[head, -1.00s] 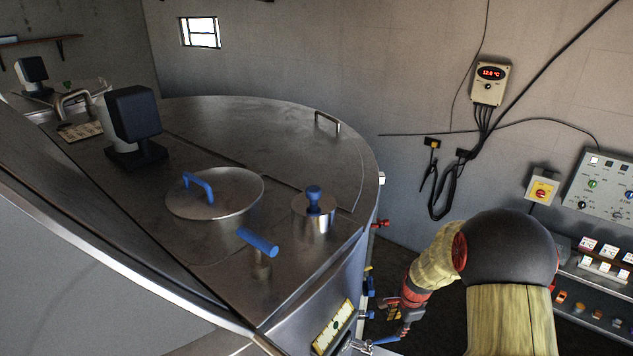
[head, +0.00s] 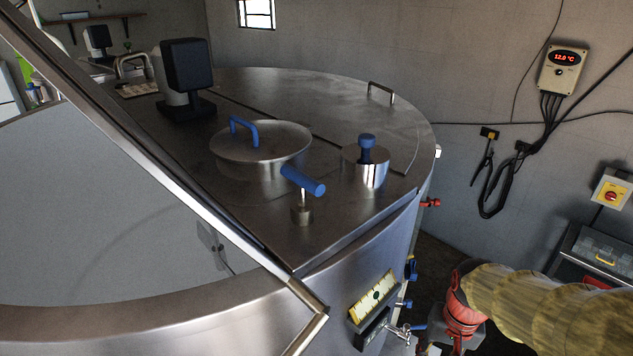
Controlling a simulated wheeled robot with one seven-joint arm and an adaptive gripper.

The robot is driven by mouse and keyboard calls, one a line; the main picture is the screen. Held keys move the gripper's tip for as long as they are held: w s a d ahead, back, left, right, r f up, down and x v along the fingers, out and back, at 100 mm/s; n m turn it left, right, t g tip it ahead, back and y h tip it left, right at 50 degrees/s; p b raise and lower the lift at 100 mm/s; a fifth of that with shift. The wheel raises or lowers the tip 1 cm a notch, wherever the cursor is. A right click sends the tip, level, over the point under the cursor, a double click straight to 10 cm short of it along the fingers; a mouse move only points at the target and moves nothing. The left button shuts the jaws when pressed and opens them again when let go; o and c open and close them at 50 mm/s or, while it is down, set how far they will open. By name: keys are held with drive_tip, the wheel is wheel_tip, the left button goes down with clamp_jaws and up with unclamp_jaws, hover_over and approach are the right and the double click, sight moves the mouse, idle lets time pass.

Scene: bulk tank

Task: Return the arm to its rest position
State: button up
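My arm, in a yellowish sleeve with red joint parts, enters the head view from the lower right. Its red wrist part (head: 462,305) hangs to the right of the steel bulk tank (head: 290,90), near the tank's front valves. My gripper is at or below the bottom edge of the picture, and its fingers cannot be made out. I cannot tell whether it holds anything. The arm appears apart from the tank wall, though the lower part is cut off.
A small tap (head: 400,330) juts from the tank front. A control box (head: 563,70) and switch (head: 611,193) are on the wall.

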drive_tip(key=s+a+f+n+t+b, duration=0.3)
drive_tip(key=s+a+t+b, duration=0.2)
drive_tip(key=b, duration=1.1)
drive_tip(key=s+a, duration=0.1)
drive_tip(key=s, duration=0.1)
drive_tip(key=shift+s+f+n, duration=0.15)
drive_tip(key=shift+s+n, duration=0.2)
drive_tip(key=shift+n, duration=0.05)
drive_tip(key=shift+a, duration=0.1)
idle(0.8)
